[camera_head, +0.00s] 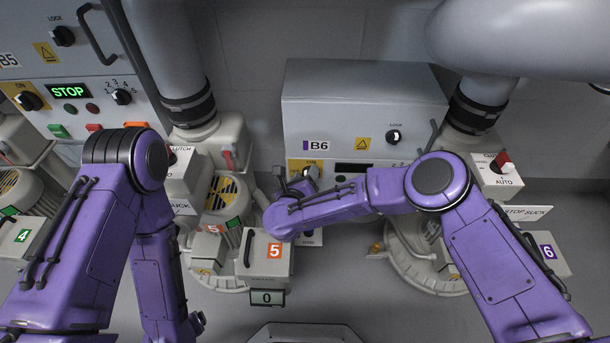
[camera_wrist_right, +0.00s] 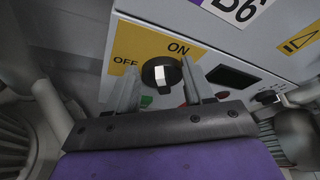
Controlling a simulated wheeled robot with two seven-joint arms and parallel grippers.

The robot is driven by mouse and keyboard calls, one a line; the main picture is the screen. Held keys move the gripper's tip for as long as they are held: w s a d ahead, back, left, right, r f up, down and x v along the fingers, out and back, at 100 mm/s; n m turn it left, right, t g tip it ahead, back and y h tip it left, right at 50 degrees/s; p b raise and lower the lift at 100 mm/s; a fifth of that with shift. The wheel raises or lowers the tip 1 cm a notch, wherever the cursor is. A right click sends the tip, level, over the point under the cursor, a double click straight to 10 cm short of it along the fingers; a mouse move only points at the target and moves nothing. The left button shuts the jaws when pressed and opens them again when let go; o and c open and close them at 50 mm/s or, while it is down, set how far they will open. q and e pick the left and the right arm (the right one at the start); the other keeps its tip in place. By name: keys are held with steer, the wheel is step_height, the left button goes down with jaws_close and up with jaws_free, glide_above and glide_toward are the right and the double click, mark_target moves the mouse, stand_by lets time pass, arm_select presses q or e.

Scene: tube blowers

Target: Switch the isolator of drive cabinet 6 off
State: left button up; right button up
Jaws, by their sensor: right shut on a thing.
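Drive cabinet B6 (camera_head: 365,105) is a grey box on the back wall; its label also shows in the wrist view (camera_wrist_right: 240,8). Its isolator is a black round knob (camera_wrist_right: 161,74) with a white mark, on a yellow plate (camera_wrist_right: 130,42) marked ON and OFF. My right gripper (camera_wrist_right: 160,85) has one finger on each side of the knob and is shut on it. In the head view the right gripper (camera_head: 298,182) is at the yellow plate and hides most of the knob. I cannot tell surely which word the mark points at.
The display (camera_head: 354,169) on B6 is dark. Cabinet B5 (camera_head: 70,95) at the left shows a green STOP. Blower box 5 (camera_head: 266,258) stands below my right forearm, and box 6 (camera_head: 548,252) at the right. A pipe (camera_head: 480,105) rises right of B6.

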steer(key=shift+w, duration=0.1)
steer(key=o, duration=0.8)
steer(key=p+v, duration=0.3)
steer(key=v, duration=0.7)
steer(key=shift+s, duration=0.25)
steer(key=shift+a, duration=0.1)
